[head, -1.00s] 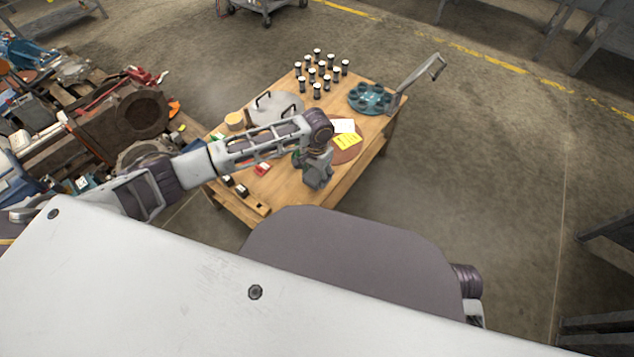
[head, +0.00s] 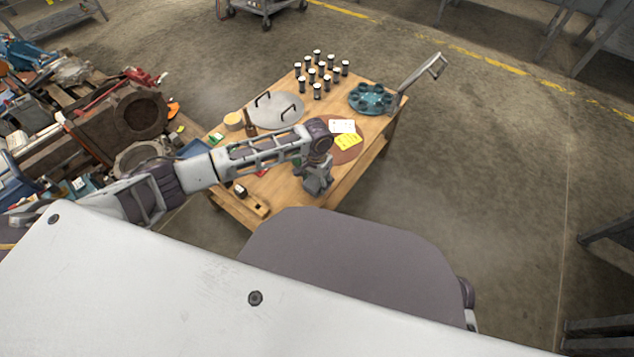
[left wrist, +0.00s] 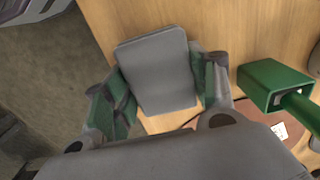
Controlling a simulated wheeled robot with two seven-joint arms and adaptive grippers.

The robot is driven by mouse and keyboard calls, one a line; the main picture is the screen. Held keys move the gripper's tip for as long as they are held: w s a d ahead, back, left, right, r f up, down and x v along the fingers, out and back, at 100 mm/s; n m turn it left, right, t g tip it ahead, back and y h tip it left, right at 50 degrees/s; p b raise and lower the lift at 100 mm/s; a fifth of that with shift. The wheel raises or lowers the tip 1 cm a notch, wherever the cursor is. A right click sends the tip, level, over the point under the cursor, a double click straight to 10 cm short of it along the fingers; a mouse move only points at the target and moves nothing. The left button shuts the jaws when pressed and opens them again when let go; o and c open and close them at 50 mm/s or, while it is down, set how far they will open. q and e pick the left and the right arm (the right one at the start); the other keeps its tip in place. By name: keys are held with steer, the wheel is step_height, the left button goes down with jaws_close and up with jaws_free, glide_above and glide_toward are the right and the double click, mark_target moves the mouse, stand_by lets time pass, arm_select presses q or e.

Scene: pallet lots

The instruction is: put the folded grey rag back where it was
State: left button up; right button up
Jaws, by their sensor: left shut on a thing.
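The folded grey rag (left wrist: 158,70) is a flat rounded rectangle in the left wrist view, between the green-padded fingers of my left gripper (left wrist: 165,90). The gripper is shut on it. In the head view my left gripper (head: 318,186) is over the near right edge of the wooden table (head: 225,200), and the rag is hidden there. How far the rag is above the wood I cannot tell. My right gripper is not in view.
A green box-shaped object (left wrist: 270,85) stands just right of the rag in the left wrist view. A brown round mat (head: 345,155) with white paper and a yellow note (head: 348,142), a grey lid (head: 275,112), several black-and-white canisters and a teal round holder (head: 372,98) occupy the table.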

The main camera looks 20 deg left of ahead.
mark_target(317, 180)
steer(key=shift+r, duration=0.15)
arm_select(q)
steer(key=o, duration=1)
steer(key=shift+f, duration=0.1)
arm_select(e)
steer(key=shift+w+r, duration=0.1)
arm_select(q)
steer(key=shift+r, duration=0.2)
steer(key=shift+r+p, duration=0.35)
steer(key=shift+r, duration=0.3)
step_height(317, 180, up, 9)
steer(key=p, duration=0.3)
steer(key=shift+r+p, duration=0.45)
steer(key=shift+r, duration=0.3)
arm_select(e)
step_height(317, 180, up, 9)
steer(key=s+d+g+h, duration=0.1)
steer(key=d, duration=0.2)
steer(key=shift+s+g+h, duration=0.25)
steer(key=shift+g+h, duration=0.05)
